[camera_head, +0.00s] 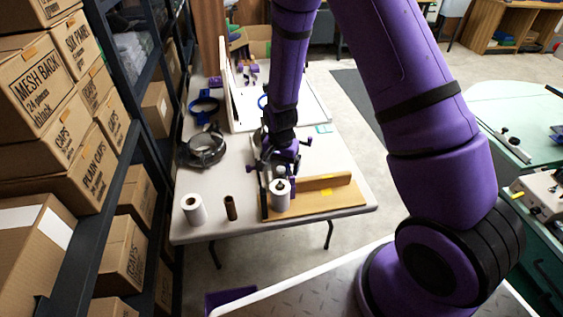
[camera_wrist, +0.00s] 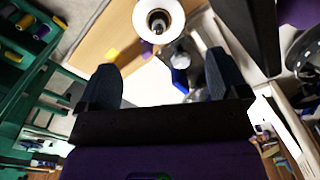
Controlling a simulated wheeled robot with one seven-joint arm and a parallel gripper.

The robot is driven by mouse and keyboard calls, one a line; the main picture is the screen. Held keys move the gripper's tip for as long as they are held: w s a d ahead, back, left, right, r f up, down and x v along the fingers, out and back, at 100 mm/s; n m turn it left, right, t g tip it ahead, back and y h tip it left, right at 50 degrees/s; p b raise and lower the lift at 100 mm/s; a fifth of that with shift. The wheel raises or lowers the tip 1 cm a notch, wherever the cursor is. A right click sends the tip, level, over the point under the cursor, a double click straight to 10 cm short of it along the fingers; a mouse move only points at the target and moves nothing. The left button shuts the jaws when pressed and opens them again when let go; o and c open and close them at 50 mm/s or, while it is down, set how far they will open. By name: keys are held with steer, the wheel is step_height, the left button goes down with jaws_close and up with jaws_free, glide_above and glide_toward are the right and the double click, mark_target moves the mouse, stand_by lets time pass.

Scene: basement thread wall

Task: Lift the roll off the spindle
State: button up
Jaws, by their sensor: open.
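A white roll (camera_head: 280,196) stands upright at the left end of a wooden board (camera_head: 325,199) on the table, with a dark spindle tip showing at its top. In the wrist view the roll (camera_wrist: 143,24) is at the top centre, seen end-on, with the dark spindle (camera_wrist: 157,20) in its hole. My gripper (camera_head: 278,172) is just above and behind the roll in the head view. In the wrist view its two fingers (camera_wrist: 160,84) are spread apart with nothing between them. The fingers appear apart from the roll.
A second white roll (camera_head: 194,209) and a brown tube (camera_head: 231,208) stand to the left on the table (camera_head: 205,233). A dark ring-shaped object (camera_head: 203,148) lies behind them. Shelves with cardboard boxes (camera_head: 125,251) line the left side.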

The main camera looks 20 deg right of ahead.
mark_target(281, 187)
step_height(281, 187, down, 10)
steer(key=shift+f, duration=0.25)
stand_by(0.3)
steer(key=c, duration=1)
steer(key=shift+r, duration=6.9)
steer(key=shift+c, duration=0.2)
steer(key=shift+r, duration=0.1)
steer(key=shift+r, duration=1.9)
